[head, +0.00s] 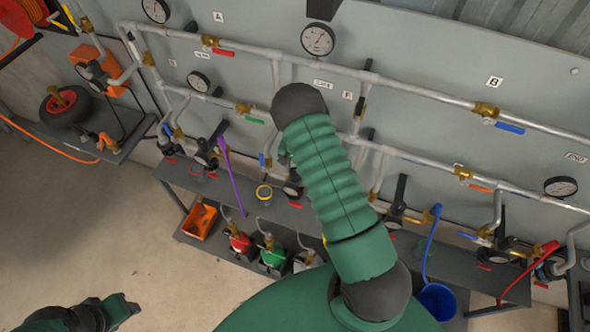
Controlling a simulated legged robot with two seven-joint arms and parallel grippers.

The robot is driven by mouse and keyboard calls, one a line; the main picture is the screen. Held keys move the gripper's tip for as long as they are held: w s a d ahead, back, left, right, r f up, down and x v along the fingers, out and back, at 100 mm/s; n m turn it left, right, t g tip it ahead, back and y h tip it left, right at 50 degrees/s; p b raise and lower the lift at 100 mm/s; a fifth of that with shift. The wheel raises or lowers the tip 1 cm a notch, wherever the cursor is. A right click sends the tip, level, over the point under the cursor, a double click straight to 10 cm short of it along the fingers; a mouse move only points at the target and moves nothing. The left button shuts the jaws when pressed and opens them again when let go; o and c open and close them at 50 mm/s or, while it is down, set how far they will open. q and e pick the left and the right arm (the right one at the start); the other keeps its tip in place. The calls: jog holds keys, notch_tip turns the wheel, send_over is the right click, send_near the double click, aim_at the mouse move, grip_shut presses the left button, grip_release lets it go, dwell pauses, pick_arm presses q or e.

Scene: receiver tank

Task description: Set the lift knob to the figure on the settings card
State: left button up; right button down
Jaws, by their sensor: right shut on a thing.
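My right arm reaches up across the middle of the head view to the pipe wall. Only a small green part of my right gripper (284,157) shows beside the forearm. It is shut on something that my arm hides. A dark regulator (292,189) is partly covered just below it. I cannot make out which fitting is the lift knob. Small white labels mark the wall, but I cannot tell a settings card or read a figure. My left gripper (124,308) is low at the left, over the floor, away from the wall; its jaw opening is unclear.
Grey pipes with brass valves and several gauges (318,39) cross the wall. An orange bin (199,221), a red container (240,242) and a green one (272,255) sit underneath. The floor at left is clear.

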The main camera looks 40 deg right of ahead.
jog(key=m, duration=0.1)
jog(key=m+b, duration=0.1)
jog(key=m, duration=0.1)
jog(key=shift+s+a+f+m, duration=0.15)
jog(key=shift+a+f+m, duration=0.05)
jog(key=shift+a+m, duration=0.1)
jog(key=m+b, duration=0.1)
jog(key=m, duration=0.3)
jog(key=shift+r, duration=0.1)
jog(key=shift+m, duration=0.3)
jog(key=c, duration=1.3)
grip_release()
jog(key=shift+o, duration=1.8)
jog(key=shift+r, duration=0.1)
jog(key=shift+r, duration=0.1)
